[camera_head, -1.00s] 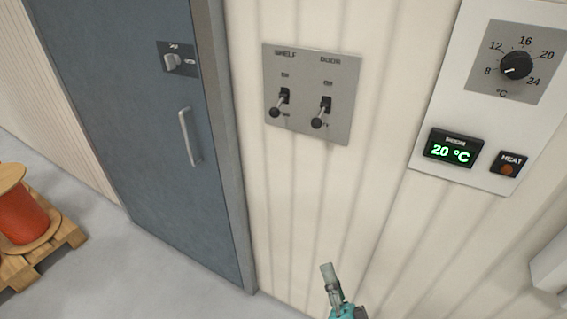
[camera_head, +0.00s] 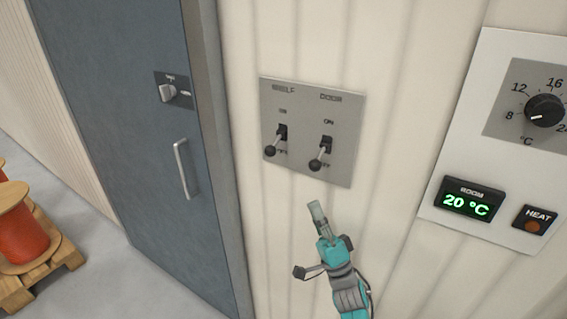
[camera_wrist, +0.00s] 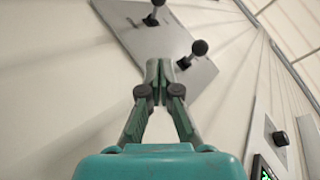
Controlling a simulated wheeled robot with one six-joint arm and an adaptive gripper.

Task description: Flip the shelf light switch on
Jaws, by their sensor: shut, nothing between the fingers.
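The shelf light switch (camera_head: 277,141) is the left of two toggle levers on a grey wall plate (camera_head: 311,170). Its black-knobbed lever points down, toward the OFF end. The door switch (camera_head: 322,153) beside it also points down. My gripper (camera_head: 315,206) is shut and empty, below the plate and nearer the door switch, apart from both levers. In the wrist view my gripper (camera_wrist: 159,64) has its fingertips together, over the lower part of the plate (camera_wrist: 140,38). One lever knob (camera_wrist: 199,47) shows right of the fingertips. Another knob is partly cut off at the top edge.
A blue-grey door (camera_head: 120,100) with a handle (camera_head: 185,168) stands to the left. A white heating panel (camera_head: 450,120) with a dial and a display is on the right. A reel on a pallet (camera_head: 40,255) sits at lower left. The wall around my gripper is clear.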

